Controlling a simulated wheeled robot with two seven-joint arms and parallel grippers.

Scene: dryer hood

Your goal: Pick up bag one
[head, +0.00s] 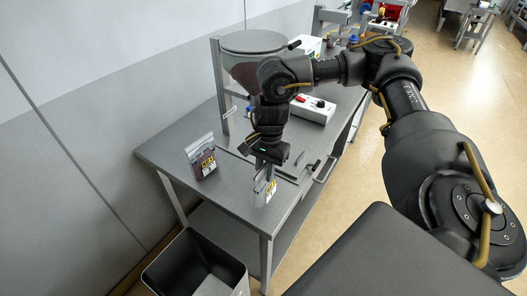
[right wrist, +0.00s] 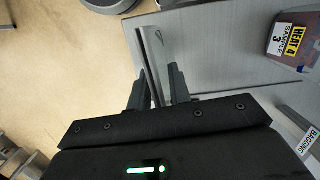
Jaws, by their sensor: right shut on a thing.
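My right gripper (head: 264,172) points down over the front part of the steel table and is shut on a clear bag (head: 264,190). In the right wrist view the bag (right wrist: 152,62) shows nearly edge-on as a pale strip between the two fingers of the gripper (right wrist: 152,88). Its label is too small to read in the head view. A second bag (head: 203,158) stands upright on the table to the left, apart from the gripper. In the right wrist view this second bag (right wrist: 292,42) bears a yellow "HEAT 4" label and "SAMPLE 3". My left gripper is out of view.
The steel table (head: 225,188) stands against the grey wall. A hopper-like round vessel (head: 247,62) and a white control box (head: 312,109) are behind the gripper. An open dark bin (head: 172,255) stands on the floor in front. A "BAGGING" sign (right wrist: 300,140) shows in the wrist view.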

